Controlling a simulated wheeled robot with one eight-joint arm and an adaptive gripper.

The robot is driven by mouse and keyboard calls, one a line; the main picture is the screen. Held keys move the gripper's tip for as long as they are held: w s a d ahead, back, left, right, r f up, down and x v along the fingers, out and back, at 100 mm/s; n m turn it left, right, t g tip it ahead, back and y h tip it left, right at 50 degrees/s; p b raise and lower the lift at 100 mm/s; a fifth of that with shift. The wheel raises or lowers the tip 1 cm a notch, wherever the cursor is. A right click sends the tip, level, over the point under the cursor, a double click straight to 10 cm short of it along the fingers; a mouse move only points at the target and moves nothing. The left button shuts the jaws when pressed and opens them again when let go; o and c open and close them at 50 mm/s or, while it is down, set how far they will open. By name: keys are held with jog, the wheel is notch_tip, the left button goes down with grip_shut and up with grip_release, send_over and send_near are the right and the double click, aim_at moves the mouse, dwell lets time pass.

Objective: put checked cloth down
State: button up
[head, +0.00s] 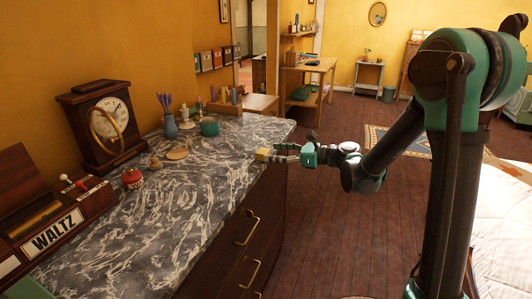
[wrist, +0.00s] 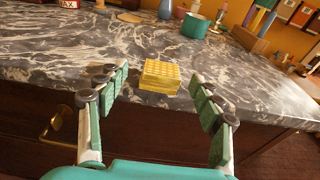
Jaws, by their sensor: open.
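The checked cloth (wrist: 161,74) is a small folded yellow block with a checked pattern. It lies at the front edge of the marble-topped dresser (head: 170,220), and it also shows in the head view (head: 263,154). My gripper (head: 281,153) is at the dresser's edge, just to the right of the cloth in the head view. In the wrist view, my open gripper (wrist: 159,86) has its green-padded fingers to the left and right of the cloth, with gaps on both sides. The cloth's underside is hidden.
On the dresser stand a clock (head: 108,125), a red jar (head: 132,178), a blue vase (head: 171,127), a teal pot (head: 209,127) and a WALTZ box (head: 52,233). Brass handles (head: 247,228) stick out from the front. The marble around the cloth is clear.

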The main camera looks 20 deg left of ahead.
jog(key=s+d+r, duration=0.1)
jog(key=d+r, duration=0.1)
jog(key=d, duration=1)
jog(key=shift+d, duration=0.25)
